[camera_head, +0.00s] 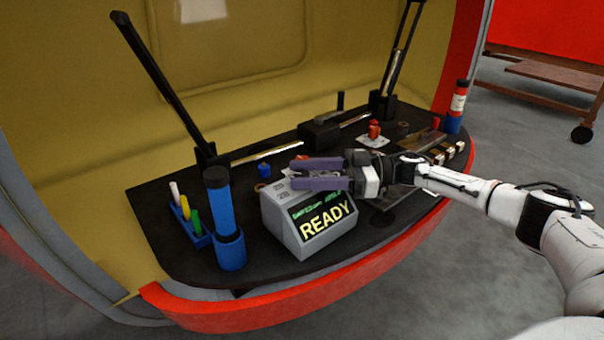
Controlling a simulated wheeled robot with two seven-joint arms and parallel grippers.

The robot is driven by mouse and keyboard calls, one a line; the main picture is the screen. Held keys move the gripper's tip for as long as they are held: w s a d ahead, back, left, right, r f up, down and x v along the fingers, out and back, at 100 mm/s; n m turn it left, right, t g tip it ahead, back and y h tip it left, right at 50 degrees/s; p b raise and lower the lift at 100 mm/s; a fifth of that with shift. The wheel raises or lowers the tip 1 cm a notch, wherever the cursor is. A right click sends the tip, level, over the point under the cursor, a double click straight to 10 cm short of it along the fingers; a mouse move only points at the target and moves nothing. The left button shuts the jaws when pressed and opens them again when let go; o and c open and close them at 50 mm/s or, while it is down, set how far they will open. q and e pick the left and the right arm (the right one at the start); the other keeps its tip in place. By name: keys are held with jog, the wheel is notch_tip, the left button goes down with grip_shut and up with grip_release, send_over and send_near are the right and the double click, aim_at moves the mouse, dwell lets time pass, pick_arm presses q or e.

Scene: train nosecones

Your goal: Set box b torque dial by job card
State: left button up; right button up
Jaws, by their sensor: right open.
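A grey box (282,228) with a slanted screen reading "READY" in yellow stands at the front middle of the black worktop. Small printed labels show on its top left; no dial can be made out on it. My right gripper (295,174) reaches in from the right, its two purple fingers pointing left, open, over the back of the box's top. The fingers hide part of that top, and I cannot tell whether they touch it. No job card can be clearly identified; a small white sheet (370,142) lies further back under a red object. My left gripper is not in view.
A blue cylinder in a holder (220,215) and a rack of coloured markers (188,220) stand left. Black wiper-like arms (160,85) rise at the back. A red-and-white bottle (458,100) and small brass blocks (446,153) are at right.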

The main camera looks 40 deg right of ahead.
jog(key=v, duration=0.9)
jog(key=shift+s+d, duration=0.2)
jog(key=shift+d, duration=0.05)
